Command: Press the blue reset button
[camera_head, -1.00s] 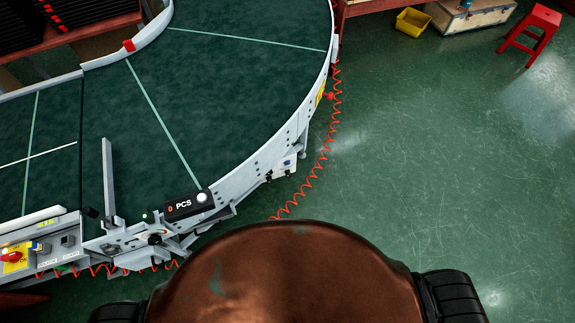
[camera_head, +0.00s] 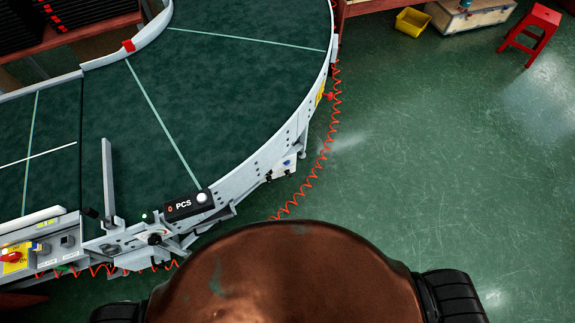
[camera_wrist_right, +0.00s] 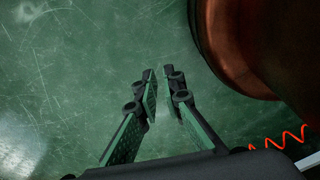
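The curved conveyor (camera_head: 245,95) fills the left of the head view. A small white box (camera_head: 285,168) on its outer side carries a small blue spot (camera_head: 287,162), too small to tell if it is a button. A control panel (camera_head: 40,258) at the lower left has a red switch on yellow (camera_head: 12,257) and a small blue patch beside it; its labels are hard to read. My right gripper (camera_wrist_right: 160,72) shows only in the right wrist view, pointing over the green floor, fingers apart with nothing between them, touching nothing. My left gripper is not in view.
A black PCS unit (camera_head: 186,206) with a white knob sits on the conveyor's near edge. A coiled red cable (camera_head: 322,160) hangs along the outer side. A yellow bin (camera_head: 412,21), a wooden crate (camera_head: 470,15) and a red stool (camera_head: 533,30) stand at the back right. The right-hand floor is clear.

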